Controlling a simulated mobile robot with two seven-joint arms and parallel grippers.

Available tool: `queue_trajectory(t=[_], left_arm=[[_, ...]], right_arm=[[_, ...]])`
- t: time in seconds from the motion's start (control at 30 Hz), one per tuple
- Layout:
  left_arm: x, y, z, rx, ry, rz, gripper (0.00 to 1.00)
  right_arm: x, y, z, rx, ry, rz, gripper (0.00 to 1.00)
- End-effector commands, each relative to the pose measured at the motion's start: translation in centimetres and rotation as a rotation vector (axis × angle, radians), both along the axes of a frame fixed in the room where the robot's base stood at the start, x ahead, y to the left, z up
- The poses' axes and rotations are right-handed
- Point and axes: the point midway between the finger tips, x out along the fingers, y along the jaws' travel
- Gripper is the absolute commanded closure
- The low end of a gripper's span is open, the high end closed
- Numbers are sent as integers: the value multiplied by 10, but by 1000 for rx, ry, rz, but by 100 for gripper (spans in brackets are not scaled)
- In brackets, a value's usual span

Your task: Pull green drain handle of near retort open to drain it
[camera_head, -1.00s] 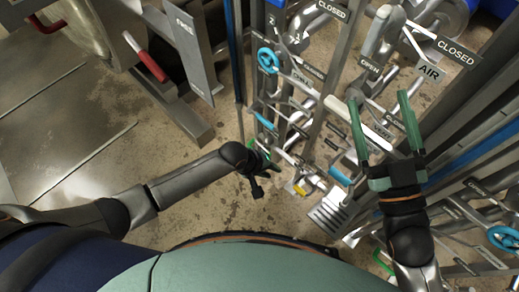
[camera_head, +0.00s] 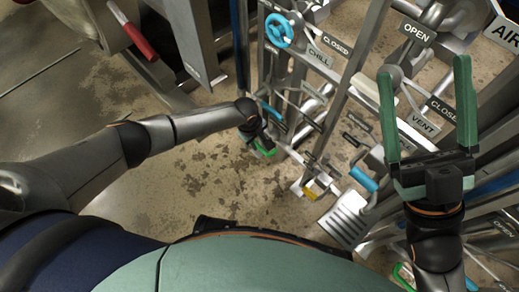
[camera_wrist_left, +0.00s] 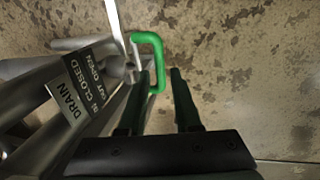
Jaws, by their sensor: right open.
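The green drain handle (camera_wrist_left: 160,62) is a small loop at the end of grey pipework in the left wrist view. A tag (camera_wrist_left: 78,88) beside it reads DRAIN, CLOSED IN, OUT OPEN. My left gripper (camera_wrist_left: 158,76) is open, and the outer bar of the handle shows between its two fingers. The left finger overlaps the loop in the picture; I cannot tell whether it touches. In the head view the green handle (camera_head: 266,152) shows low beside my left gripper (camera_head: 258,141), whose fingers are mostly hidden. My right gripper (camera_head: 427,90) is open and empty, pointing up.
A blue wheel (camera_head: 279,30), a CHILL tag (camera_head: 320,55) and a VENT tag (camera_head: 424,124) are on the pipe rack. A light blue handle (camera_head: 363,178) is lower down. Another green handle (camera_head: 402,275) is at the lower right. The concrete floor (camera_head: 200,175) is clear.

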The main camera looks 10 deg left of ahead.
Motion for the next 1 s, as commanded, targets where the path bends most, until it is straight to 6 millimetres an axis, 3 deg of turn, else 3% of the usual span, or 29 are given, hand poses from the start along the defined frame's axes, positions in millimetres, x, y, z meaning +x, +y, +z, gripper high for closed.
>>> queue_trajectory(t=[0.03, 0.2, 0.67, 1.0], left_arm=[[2, -2, -14, -1, 0, 0, 68], [5, -4, -32, -2, -1, -1, 68], [7, -5, -39, -2, -1, -1, 68], [7, -5, -39, -2, -1, -1, 100]], right_arm=[[0, 1, -14, -7, 1, -3, 12], [1, 3, -29, -22, 4, -10, 12], [2, 5, -36, -35, 12, -15, 12], [2, 4, -36, -27, 11, -15, 12]])
